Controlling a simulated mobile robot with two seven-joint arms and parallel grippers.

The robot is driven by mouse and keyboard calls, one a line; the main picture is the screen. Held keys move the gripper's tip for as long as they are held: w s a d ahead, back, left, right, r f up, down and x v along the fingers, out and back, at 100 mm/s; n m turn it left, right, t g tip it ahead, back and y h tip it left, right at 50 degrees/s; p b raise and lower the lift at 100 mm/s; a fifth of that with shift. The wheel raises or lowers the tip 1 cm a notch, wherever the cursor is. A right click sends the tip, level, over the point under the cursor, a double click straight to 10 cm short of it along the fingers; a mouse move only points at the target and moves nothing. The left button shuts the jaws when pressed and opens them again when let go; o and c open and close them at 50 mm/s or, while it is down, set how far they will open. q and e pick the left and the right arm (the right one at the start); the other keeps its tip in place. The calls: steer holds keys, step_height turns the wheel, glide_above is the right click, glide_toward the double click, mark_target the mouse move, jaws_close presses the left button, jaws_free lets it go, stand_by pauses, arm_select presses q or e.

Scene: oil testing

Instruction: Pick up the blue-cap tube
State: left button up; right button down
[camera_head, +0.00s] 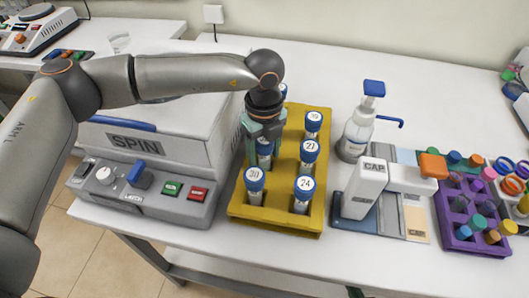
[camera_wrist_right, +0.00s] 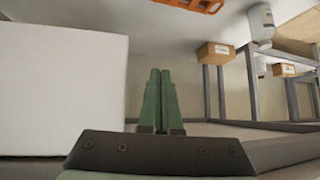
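Several blue-cap tubes with numbered white labels stand upright in a yellow rack (camera_head: 283,182) in the head view. Tube 30 (camera_head: 254,184) and tube 24 (camera_head: 302,193) are at the front. Tube 27 (camera_head: 308,156) and tube 39 (camera_head: 312,124), whose number is hard to read, stand behind on the right. My left gripper (camera_head: 264,144) points down over the rack's left row, its green fingers at a blue-cap tube (camera_head: 264,152) behind tube 30. Whether the fingers grip it is unclear. My right gripper (camera_wrist_right: 161,98) is shut and empty in the right wrist view.
A centrifuge marked SPIN (camera_head: 135,143) stands left of the rack. A pump bottle (camera_head: 358,130), a white CAP device (camera_head: 365,188) and a purple rack (camera_head: 458,231) of coloured-cap tubes stand to the right. The table behind the rack is partly clear.

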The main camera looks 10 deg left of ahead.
arm_select(q)
jaws_close()
steer(key=shift+r, duration=0.1)
stand_by(0.3)
